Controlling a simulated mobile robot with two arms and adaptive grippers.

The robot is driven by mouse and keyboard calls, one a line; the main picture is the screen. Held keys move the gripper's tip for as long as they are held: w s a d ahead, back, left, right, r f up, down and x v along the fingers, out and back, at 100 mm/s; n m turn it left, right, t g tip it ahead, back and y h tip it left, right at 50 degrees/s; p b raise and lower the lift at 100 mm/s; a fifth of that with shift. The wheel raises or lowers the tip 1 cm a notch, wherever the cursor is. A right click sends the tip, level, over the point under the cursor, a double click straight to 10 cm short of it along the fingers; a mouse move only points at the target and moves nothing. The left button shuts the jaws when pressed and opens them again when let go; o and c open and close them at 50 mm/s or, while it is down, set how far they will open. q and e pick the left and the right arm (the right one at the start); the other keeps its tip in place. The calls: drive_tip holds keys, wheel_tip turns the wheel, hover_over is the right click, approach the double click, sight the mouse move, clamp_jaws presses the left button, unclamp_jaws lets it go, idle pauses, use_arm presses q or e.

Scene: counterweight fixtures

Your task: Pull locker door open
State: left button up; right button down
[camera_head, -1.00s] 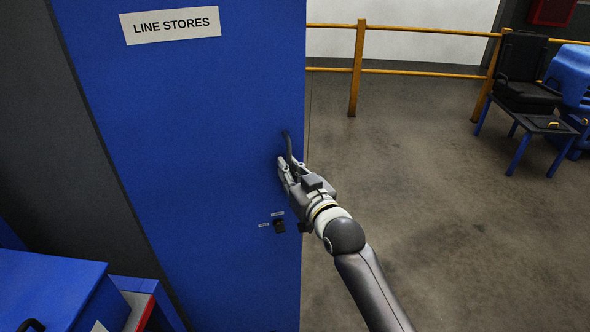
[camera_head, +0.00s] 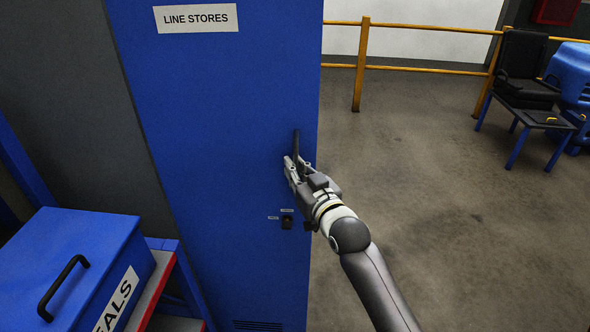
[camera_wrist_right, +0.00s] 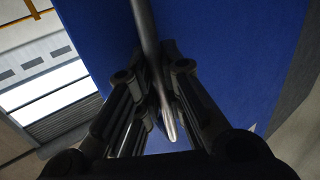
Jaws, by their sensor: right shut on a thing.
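The blue locker door (camera_head: 225,120), labelled "LINE STORES", stands upright in the middle of the head view. Its dark, upright bar handle (camera_head: 297,143) is near the door's right edge and also shows in the right wrist view (camera_wrist_right: 147,35). My right gripper (camera_head: 294,170) is at the handle, with its fingers on either side and shut on it. The fingers hide the lower part of the handle in the head view. A dark lock (camera_head: 287,222) sits below the handle. I cannot tell whether the door is ajar. My left gripper is not in view.
A blue box (camera_head: 50,245) with a black handle stands on a red-edged rack (camera_head: 150,295) at lower left. A yellow railing (camera_head: 420,68) crosses the back. The floor (camera_head: 420,170) right of the door is clear.

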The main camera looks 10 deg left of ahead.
drive_tip(key=c, duration=1.6)
unclamp_jaws()
drive_tip(key=shift+d, duration=0.1)
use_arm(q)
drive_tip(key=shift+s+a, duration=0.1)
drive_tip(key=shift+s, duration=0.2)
use_arm(e)
drive_tip(key=shift+o, duration=0.4)
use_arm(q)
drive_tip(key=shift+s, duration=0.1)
use_arm(e)
drive_tip(key=v, duration=1.2)
